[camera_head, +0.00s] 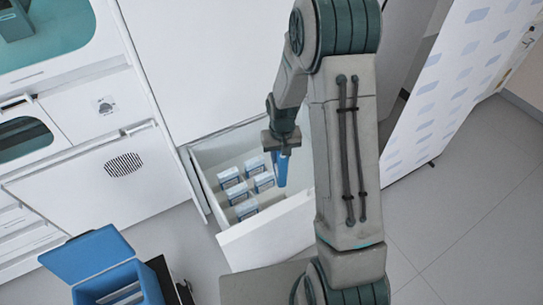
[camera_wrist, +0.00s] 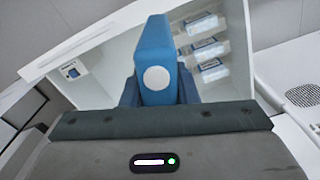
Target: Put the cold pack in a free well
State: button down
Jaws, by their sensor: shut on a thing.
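The blue cold pack (camera_head: 281,171) hangs upright under my gripper (camera_head: 280,152), over the right part of the open drawer. In the wrist view the cold pack (camera_wrist: 153,45) stands between the two fingers, with a white round spot on its near face. My gripper (camera_wrist: 157,92) is shut on it. The blue cooler box (camera_head: 150,285) stands at the lower left of the head view with its lid (camera_head: 87,254) open. Pale slots show inside it, but the frame edge cuts it off and I cannot tell which wells are free.
The open white drawer (camera_head: 265,236) holds several small white-and-blue boxes (camera_head: 264,182). The drawer walls surround the pack's lower end. White cabinets (camera_head: 90,185) stand at the left, and a white patterned panel (camera_head: 450,80) at the right. Grey floor is clear at the lower right.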

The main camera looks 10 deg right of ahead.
jog(key=w+f+m+b, duration=0.7)
jog(key=f+m+b, duration=0.5)
jog(key=b, duration=0.9)
jog(key=shift+f+m, duration=0.25)
jog(key=shift+m, duration=0.85)
jog(key=shift+w+f, duration=0.1)
jog(key=shift+f, duration=0.05)
jog(key=shift+f+b, duration=1.8)
jog(key=shift+f, duration=0.45)
notch_tip(320, 180, down, 9)
jog(key=b, duration=0.5)
jog(key=shift+b, duration=0.3)
jog(key=shift+f+b, duration=1.05)
jog(key=shift+f, duration=0.7)
jog(key=shift+f, duration=0.1)
